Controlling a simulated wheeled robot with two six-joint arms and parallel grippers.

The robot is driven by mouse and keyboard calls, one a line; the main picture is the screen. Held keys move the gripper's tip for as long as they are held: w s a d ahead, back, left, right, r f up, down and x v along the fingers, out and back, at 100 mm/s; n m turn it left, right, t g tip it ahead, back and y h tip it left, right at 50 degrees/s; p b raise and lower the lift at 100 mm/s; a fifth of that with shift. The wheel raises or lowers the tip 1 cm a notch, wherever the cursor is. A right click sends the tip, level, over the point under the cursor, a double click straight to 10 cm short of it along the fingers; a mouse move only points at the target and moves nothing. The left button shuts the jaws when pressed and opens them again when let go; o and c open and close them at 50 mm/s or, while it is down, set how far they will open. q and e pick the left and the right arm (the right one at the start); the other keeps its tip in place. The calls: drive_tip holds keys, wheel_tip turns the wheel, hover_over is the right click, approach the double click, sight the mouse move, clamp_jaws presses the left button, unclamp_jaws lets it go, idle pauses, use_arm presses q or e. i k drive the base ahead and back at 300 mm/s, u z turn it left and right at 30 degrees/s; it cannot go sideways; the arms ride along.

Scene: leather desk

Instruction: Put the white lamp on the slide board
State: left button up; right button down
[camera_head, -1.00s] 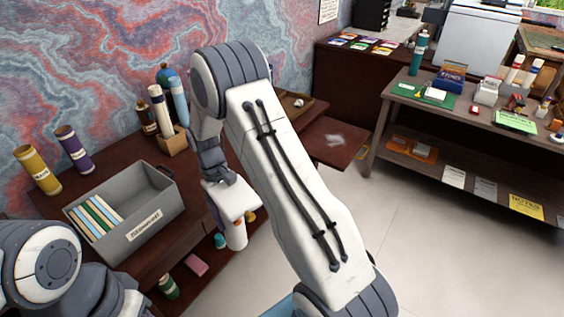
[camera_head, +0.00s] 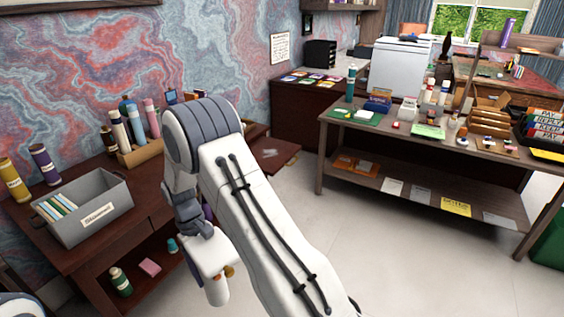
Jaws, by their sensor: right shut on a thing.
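My right arm fills the middle of the view and hangs its gripper (camera_head: 215,272) low, in front of the dark desk at left. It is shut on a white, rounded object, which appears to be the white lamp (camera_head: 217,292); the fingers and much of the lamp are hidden. The slide board (camera_head: 277,155) is a dark reddish-brown flat panel sticking out from the desk, behind and right of my wrist. A pale mark shows on it, and my arm covers part of the area nearby. My left gripper is out of view.
A grey box (camera_head: 100,208) with files stands on the desk (camera_head: 150,205), near several upright tubes. The lower shelf holds a green bottle (camera_head: 120,282) and a pink item (camera_head: 150,267). A long shelf table (camera_head: 400,132) full of goods stands right. The floor between is clear.

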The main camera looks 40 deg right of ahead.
sight(260, 150)
drive_tip(key=z, duration=1.4)
drive_tip(key=i, duration=0.9)
drive_tip(key=z, duration=0.55)
drive_tip(key=i, duration=0.95)
drive_tip(key=u, duration=0.8)
drive_tip(key=i, duration=0.7)
drive_tip(key=u, duration=0.85)
